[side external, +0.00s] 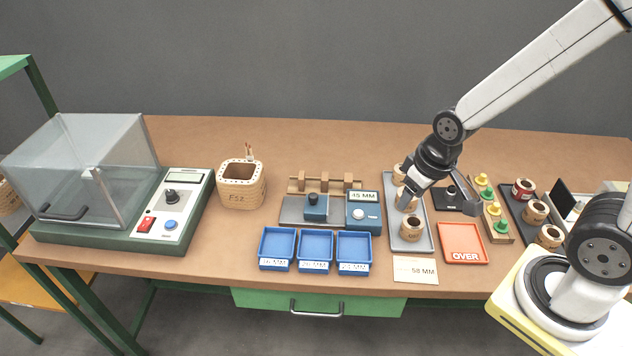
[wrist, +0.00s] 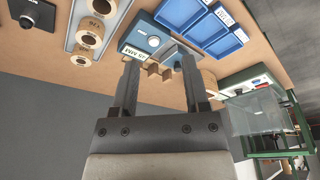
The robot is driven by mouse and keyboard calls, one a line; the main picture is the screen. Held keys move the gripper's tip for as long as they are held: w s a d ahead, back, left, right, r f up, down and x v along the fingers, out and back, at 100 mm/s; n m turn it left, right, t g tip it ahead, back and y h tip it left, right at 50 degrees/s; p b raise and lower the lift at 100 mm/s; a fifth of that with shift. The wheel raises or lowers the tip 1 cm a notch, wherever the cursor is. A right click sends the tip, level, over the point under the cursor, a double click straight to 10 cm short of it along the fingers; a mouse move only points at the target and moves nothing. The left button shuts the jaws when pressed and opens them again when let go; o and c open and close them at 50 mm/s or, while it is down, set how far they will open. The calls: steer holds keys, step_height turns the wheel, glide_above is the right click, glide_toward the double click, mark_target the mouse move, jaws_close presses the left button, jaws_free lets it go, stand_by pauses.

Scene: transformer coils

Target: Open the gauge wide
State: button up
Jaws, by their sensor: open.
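The gauge has a grey bed (side external: 293,211), a blue sliding block (side external: 316,208) with a dark top knob, and a blue body (side external: 364,214) with a round white knob. Its display (side external: 363,197) reads 45 MM. A narrow gap separates the sliding block from the body. In the wrist view the gauge body (wrist: 140,34) lies just beyond my fingertips, and the fingers partly hide the bed. My gripper (side external: 433,199) is open and empty, above the coil tray to the right of the gauge. It also shows in the wrist view (wrist: 160,64).
A wooden rack (side external: 325,184) stands behind the gauge, with blue bins (side external: 315,247) in front. Right of it are a grey tray (side external: 424,237) with wooden coils, an orange OVER tray (side external: 463,240) and a 58 MM card (side external: 415,270). A coil cup (side external: 241,187) and covered machine (side external: 104,170) stand left.

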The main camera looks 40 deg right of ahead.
steer(key=shift+o, duration=1)
steer(key=g, duration=0.3)
glide_above(313, 195)
steer(key=f, duration=0.7)
steer(key=shift+s+d+f, duration=0.1)
steer(key=shift+s+f, duration=0.1)
steer(key=shift+s, duration=0.15)
steer(key=shift+w+f, duration=0.3)
steer(key=shift+w, duration=0.1)
steer(key=shift+f, duration=3.9)
